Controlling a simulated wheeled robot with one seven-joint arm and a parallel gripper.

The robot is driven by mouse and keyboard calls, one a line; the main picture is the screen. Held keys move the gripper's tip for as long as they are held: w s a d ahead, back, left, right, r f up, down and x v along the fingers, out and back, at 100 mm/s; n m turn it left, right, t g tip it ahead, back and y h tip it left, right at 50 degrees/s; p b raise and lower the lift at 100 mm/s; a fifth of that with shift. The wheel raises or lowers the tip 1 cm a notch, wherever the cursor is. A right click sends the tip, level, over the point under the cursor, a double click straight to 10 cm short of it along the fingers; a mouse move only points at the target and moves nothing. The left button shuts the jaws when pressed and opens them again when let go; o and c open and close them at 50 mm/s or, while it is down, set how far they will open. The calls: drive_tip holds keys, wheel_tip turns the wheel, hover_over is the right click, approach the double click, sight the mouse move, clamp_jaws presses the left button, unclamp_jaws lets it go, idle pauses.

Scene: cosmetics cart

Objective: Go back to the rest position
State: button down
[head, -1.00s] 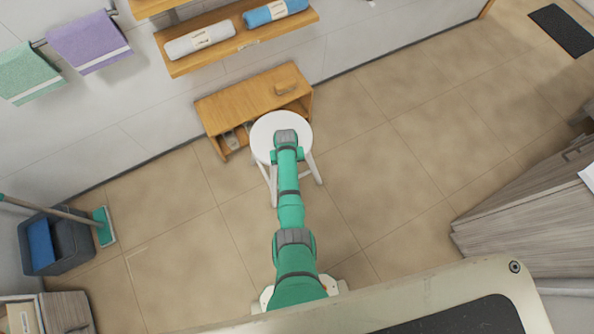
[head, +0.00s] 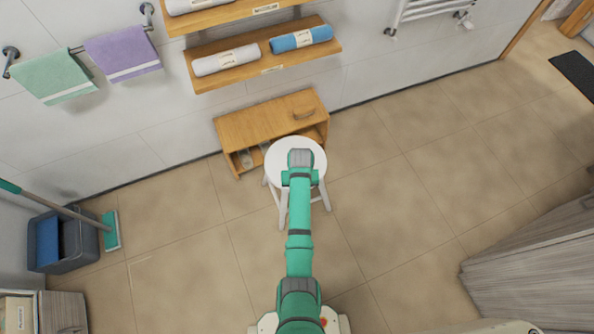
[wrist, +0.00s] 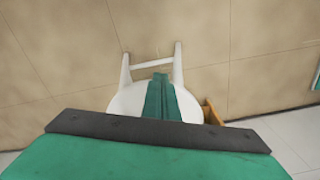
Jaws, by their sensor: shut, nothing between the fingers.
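My arm, green with grey joints, reaches out over a round white stool (head: 279,155) in the head view. My gripper is hidden under the arm there. In the wrist view my gripper (wrist: 160,77) shows as two green fingers, shut together with nothing between them. The white stool seat (wrist: 127,99) lies behind the fingers in that view, and two stool legs and a crossbar show above it. I cannot tell the height of the fingertips over the seat.
A wooden cabinet (head: 255,126) stands by the wall behind the stool. Shelves with rolled towels (head: 302,39) hang above it. A grey bucket (head: 78,248) and a mop (head: 110,232) are at left. Grey wooden furniture (head: 540,275) is at right. Floor between is clear.

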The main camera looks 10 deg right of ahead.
drive_tip(key=s+a+f+t, duration=0.2)
drive_tip(key=s+f+t, duration=0.15)
drive_tip(key=s, duration=0.45)
drive_tip(key=s+a+r+t, duration=0.1)
drive_tip(key=s+r+t, duration=0.3)
drive_tip(key=s, duration=0.5)
drive_tip(key=s+a+r+t, duration=0.1)
drive_tip(key=s+r, duration=0.4)
drive_tip(key=r, duration=0.5)
drive_tip(key=s+a+r+t, duration=0.1)
drive_tip(key=s+r+t, duration=0.3)
drive_tip(key=r, duration=0.6)
drive_tip(key=s+a+r+n+t, duration=0.1)
drive_tip(key=s+r+t, duration=0.2)
drive_tip(key=r, duration=0.7)
drive_tip(key=v, duration=0.3)
drive_tip(key=shift+a, duration=0.2)
